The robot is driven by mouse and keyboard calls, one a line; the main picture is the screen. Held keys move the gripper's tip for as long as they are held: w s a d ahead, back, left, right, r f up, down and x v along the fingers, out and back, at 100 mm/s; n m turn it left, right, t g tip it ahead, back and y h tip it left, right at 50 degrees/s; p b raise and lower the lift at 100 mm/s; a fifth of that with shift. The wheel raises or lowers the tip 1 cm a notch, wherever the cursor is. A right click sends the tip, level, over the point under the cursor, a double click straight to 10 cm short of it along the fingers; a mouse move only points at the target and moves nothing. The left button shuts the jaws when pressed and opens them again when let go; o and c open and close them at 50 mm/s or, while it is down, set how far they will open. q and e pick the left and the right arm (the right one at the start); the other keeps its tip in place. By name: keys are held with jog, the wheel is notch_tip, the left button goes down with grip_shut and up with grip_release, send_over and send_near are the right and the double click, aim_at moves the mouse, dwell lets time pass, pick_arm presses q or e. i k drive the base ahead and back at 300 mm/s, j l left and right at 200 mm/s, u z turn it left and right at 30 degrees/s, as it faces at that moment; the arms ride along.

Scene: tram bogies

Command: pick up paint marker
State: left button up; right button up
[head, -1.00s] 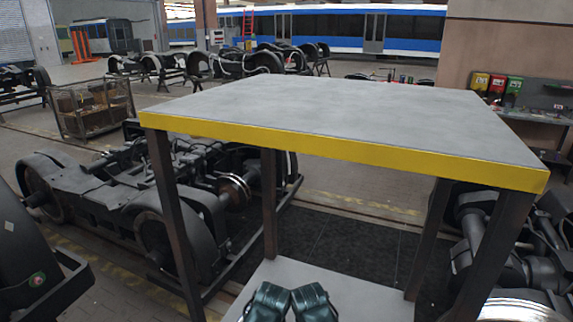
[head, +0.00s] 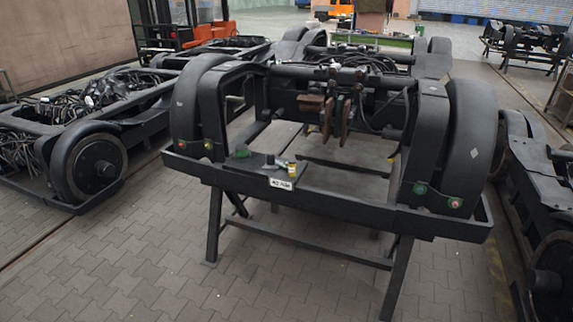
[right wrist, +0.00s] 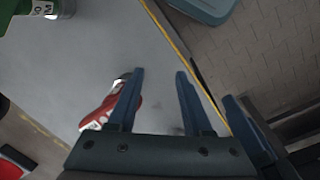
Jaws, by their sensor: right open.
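In the head view a small yellow cylinder with a dark top (head: 292,168) stands on the front beam of a bogie frame (head: 330,205). It is too small to tell whether it is the paint marker. My right gripper (right wrist: 160,72) is open in the right wrist view, over a grey surface with a yellow edge (right wrist: 172,30). A red item with white lettering and a pale metallic end (right wrist: 98,115) lies beside and partly behind its left finger; I cannot tell what it is. Nothing shows between the fingertips. My left gripper is in no current view.
A green container with a white label (right wrist: 22,28) is at the wrist view's top left. A white tag (head: 281,184) and a green item (head: 241,153) are on the bogie beam. Other bogies stand left and right. Paved floor (head: 120,250) is clear in front.

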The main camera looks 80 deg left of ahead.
aim_at(291, 162)
jog(key=u, duration=2.85)
